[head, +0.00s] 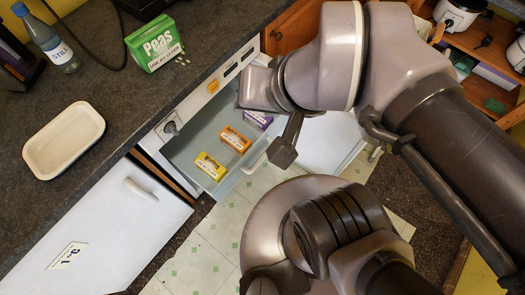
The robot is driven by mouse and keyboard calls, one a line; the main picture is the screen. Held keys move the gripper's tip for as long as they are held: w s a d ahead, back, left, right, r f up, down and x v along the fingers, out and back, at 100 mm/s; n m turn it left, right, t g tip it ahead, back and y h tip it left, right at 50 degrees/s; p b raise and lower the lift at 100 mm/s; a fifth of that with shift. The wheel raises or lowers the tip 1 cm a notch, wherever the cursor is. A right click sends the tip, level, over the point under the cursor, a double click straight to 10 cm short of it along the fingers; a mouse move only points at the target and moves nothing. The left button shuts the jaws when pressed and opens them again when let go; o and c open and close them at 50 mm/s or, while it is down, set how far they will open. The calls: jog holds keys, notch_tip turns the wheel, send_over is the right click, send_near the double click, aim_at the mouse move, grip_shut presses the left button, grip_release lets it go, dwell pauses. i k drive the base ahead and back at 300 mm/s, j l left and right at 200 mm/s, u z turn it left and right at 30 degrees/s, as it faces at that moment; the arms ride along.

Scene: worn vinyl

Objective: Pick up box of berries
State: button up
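Three small boxes lie in an open pale drawer (189,142) below the counter: a yellow box (210,166), an orange box (235,139) and a purple box (258,119). Their labels are too small to read, so I cannot tell for sure which is the box of berries. The purple one is at the far end, partly hidden by my arm. My gripper (283,152) hangs near the drawer's right side, to the right of the orange box and below the purple box in the picture. It appears apart from the boxes. Its finger opening is not clear.
A white cupboard door (110,230) is at lower left. Wooden shelves (480,45) stand at upper right. Tiled floor (215,235) shows below the drawer.

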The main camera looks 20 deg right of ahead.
aim_at(261, 122)
jog(key=i+l+u, duration=0.15)
jog(key=l+u, duration=0.15)
jog(key=u, duration=0.2)
jog(key=l+u, duration=0.3)
jog(key=u, duration=0.15)
jog(key=i+l+u, duration=0.1)
jog(key=l+u, duration=0.4)
jog(key=j, duration=0.1)
